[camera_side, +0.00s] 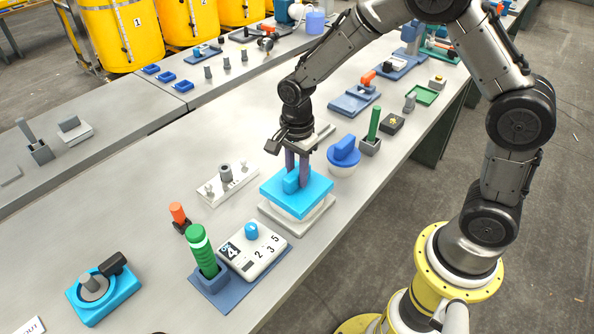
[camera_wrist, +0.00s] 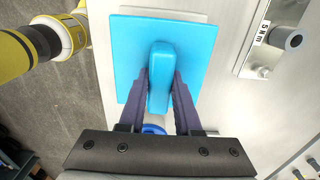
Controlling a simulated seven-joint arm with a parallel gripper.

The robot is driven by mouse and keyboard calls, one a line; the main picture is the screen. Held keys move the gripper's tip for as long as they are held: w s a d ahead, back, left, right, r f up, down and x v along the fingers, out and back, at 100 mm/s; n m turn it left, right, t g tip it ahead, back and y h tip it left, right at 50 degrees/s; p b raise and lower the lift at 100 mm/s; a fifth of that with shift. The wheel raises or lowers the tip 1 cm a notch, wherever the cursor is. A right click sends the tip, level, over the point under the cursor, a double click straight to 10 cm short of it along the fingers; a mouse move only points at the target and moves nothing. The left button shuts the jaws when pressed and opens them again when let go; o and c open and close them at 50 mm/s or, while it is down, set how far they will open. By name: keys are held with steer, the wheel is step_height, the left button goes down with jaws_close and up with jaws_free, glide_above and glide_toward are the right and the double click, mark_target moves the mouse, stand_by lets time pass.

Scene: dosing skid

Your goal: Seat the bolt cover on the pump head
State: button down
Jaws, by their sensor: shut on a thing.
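The bolt cover is a bright blue square plate (camera_side: 314,193) with a raised grip bar, seen from above in the wrist view (camera_wrist: 125,62). My gripper (camera_side: 296,181) is shut on the grip bar, with one purple finger on each side; the fingers also show in the wrist view (camera_wrist: 161,82). The cover is over a whitish pump head (camera_side: 305,226) with a pale square base, and hides most of it. I cannot tell whether the cover touches the pump head or hangs just above it. In the wrist view only a pale edge shows beyond the cover.
A grey plate with posts (camera_side: 227,185) lies to the left. A numbered white box (camera_side: 262,258) and a green-handled tool (camera_side: 202,250) stand in front. A blue-topped round part (camera_side: 344,154) is close behind right. The bench's right edge is near.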

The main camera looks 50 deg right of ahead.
mark_target(297, 171)
steer(key=shift+f, duration=0.65)
steer(key=c, duration=0.5)
jaws_free()
step_height(297, 171, up, 14)
steer(key=shift+f, duration=0.1)
